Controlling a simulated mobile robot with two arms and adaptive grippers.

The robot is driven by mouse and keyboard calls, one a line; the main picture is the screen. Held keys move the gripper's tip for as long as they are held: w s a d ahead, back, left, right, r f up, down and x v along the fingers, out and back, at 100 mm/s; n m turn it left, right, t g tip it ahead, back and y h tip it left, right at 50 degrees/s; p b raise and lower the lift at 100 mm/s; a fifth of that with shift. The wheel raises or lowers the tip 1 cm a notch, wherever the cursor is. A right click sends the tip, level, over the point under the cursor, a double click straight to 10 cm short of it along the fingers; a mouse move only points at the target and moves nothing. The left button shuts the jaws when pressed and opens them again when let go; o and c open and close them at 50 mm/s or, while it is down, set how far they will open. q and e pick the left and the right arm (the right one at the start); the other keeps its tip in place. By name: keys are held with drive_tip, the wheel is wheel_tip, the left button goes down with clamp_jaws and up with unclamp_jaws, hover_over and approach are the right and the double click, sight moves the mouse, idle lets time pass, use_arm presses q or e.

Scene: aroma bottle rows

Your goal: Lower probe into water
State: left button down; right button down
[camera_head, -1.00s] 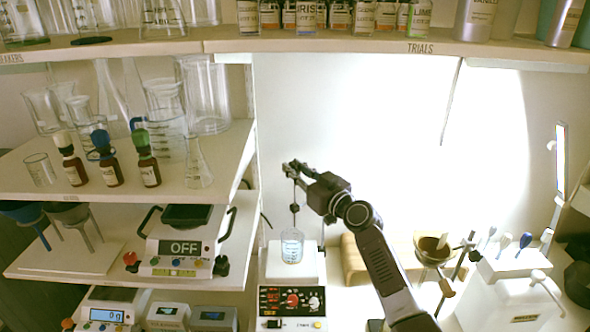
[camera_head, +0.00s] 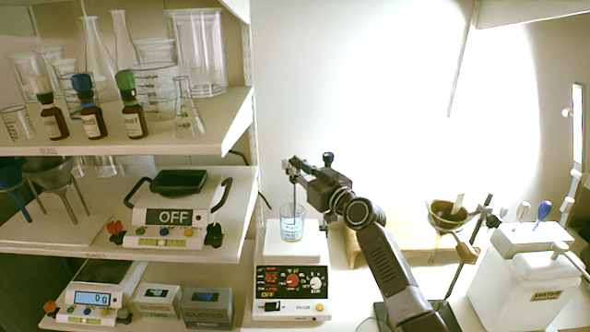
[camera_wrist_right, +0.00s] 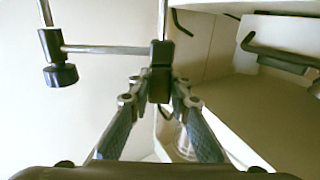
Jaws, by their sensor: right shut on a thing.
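My right gripper (camera_head: 292,168) is above the hotplate. In the right wrist view its fingers (camera_wrist_right: 159,92) are shut on a black block (camera_wrist_right: 160,72), the probe's holder, which joins a metal cross rod (camera_wrist_right: 105,49). The thin probe (camera_head: 294,190) hangs upright under the gripper. Its lower end overlaps the mouth of the glass beaker (camera_head: 291,223); I cannot tell whether the tip touches the water. The beaker holds bluish water low down and stands on the white hotplate top (camera_head: 312,243). My left gripper is not in view.
The hotplate's control panel (camera_head: 291,281) faces front. Shelves at left hold brown bottles (camera_head: 92,118), glassware and a scale reading OFF (camera_head: 172,216). At right are a funnel on a stand (camera_head: 447,215) and a white container (camera_head: 520,280). A black stand knob (camera_head: 328,158) is close beside my gripper.

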drive_tip(key=shift+f, duration=0.4)
drive_tip(key=c, duration=1.8)
unclamp_jaws()
drive_tip(key=shift+o, duration=0.2)
drive_tip(key=shift+r, duration=0.15)
drive_tip(key=v, duration=1.2)
